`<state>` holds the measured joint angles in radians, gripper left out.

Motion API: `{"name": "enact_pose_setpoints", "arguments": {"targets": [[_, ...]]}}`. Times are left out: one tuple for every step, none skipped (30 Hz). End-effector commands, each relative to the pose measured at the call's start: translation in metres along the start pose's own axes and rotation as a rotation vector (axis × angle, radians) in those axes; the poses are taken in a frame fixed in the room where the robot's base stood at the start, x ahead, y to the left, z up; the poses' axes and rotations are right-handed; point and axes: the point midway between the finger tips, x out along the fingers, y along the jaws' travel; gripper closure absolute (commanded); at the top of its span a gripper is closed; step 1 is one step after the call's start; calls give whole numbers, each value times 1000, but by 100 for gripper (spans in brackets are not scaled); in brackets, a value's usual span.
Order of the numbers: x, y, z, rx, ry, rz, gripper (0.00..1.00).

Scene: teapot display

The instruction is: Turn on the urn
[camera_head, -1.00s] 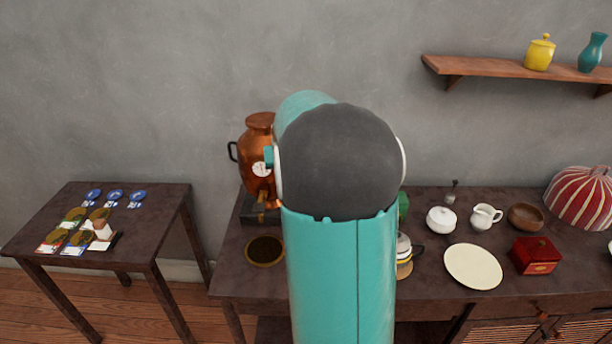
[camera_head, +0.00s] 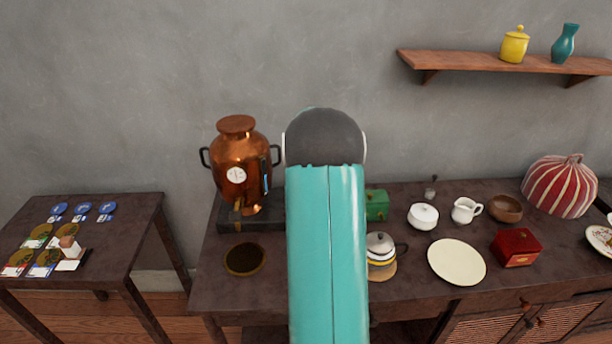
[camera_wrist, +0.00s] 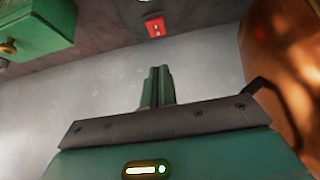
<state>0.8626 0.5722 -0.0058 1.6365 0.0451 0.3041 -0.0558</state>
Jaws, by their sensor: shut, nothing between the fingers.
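The copper urn (camera_head: 238,160) stands upright on a dark base (camera_head: 262,219) at the left of the long table. It has a round white dial and black handles. In the wrist view its copper side (camera_wrist: 282,70) fills the right edge. A small red switch-like piece (camera_wrist: 155,26) with white marks shows at the top of the wrist view, on a dark surface between the urn and a green box. My gripper (camera_wrist: 157,70) is shut and empty, its fingertips apart from the red piece in the picture. In the head view my arm hides the gripper and the red piece.
The green box (camera_head: 377,205) is right of my arm; it shows close in the wrist view (camera_wrist: 38,30). A teapot (camera_head: 380,247), plate (camera_head: 456,262), white bowl (camera_head: 423,216) and red box (camera_head: 516,247) stand farther right. A round dark tray (camera_head: 244,259) lies before the urn.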

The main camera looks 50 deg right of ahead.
Motion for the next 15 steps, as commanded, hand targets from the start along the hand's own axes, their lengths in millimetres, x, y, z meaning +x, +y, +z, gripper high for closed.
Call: {"name": "enact_pose_setpoints", "arguments": {"targets": [[11, 0, 1, 0, -3, 0, 100], [17, 0, 1, 0, -4, 0, 100], [24, 0, 1, 0, -4, 1, 100], [31, 0, 1, 0, -5, 0, 100], [36, 0, 0, 0, -3, 1, 100], [44, 1, 0, 0, -4, 1, 100], [50, 1, 0, 0, -3, 1, 100], [56, 1, 0, -1, -3, 1, 100], [64, 1, 0, -1, -3, 1, 100], [69, 1, -1, -1, -3, 1, 100], [75, 1, -1, 0, -3, 1, 100], [82, 1, -1, 0, -3, 1, 100], [87, 1, 1, 0, -3, 1, 100], [90, 1, 6, 0, -5, 1, 100], [94, 1, 11, 0, -4, 1, 100]]}}
